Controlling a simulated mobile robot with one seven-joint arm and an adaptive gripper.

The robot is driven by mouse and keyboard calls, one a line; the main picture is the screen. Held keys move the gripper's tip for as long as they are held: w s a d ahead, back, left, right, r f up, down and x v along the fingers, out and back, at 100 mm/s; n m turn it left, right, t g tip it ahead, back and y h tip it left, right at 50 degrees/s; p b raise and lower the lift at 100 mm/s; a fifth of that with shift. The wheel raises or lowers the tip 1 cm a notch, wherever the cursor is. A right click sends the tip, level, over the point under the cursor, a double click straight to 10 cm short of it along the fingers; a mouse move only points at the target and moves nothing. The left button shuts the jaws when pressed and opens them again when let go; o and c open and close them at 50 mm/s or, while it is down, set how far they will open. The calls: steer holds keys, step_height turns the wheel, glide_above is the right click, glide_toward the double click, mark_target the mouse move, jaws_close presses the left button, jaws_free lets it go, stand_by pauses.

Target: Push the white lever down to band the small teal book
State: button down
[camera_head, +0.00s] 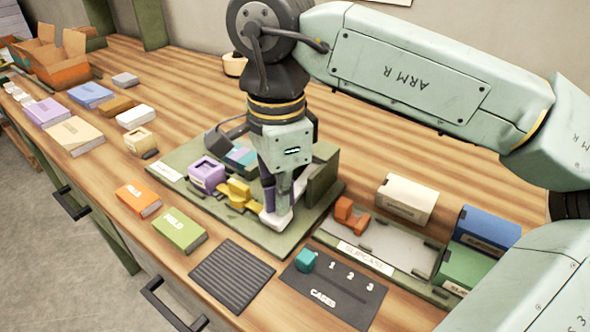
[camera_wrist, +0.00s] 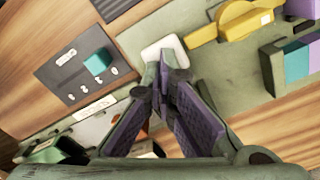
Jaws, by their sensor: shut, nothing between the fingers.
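My gripper (camera_head: 272,206) points straight down over the green banding fixture (camera_head: 258,237), its fingers together and empty. The fingertips are at the white lever pad (camera_head: 277,221), seeming to touch it. In the wrist view the fingertips (camera_wrist: 168,62) overlap the near edge of the white pad (camera_wrist: 157,48); contact there is hard to judge. A teal and purple block, apparently the small teal book (camera_head: 241,156), sits in the fixture behind the lever, partly hidden by my gripper. It also shows cut off at the right edge of the wrist view (camera_wrist: 298,62).
On the fixture are a yellow part (camera_head: 236,194) and a purple holder (camera_head: 206,174). A slipcase tray (camera_head: 385,245) is at right. Orange (camera_head: 138,199) and green (camera_head: 179,231) books lie left.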

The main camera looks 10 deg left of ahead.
step_height(320, 180, up, 9)
steer(key=p, duration=0.7)
stand_by(0.5)
stand_by(0.4)
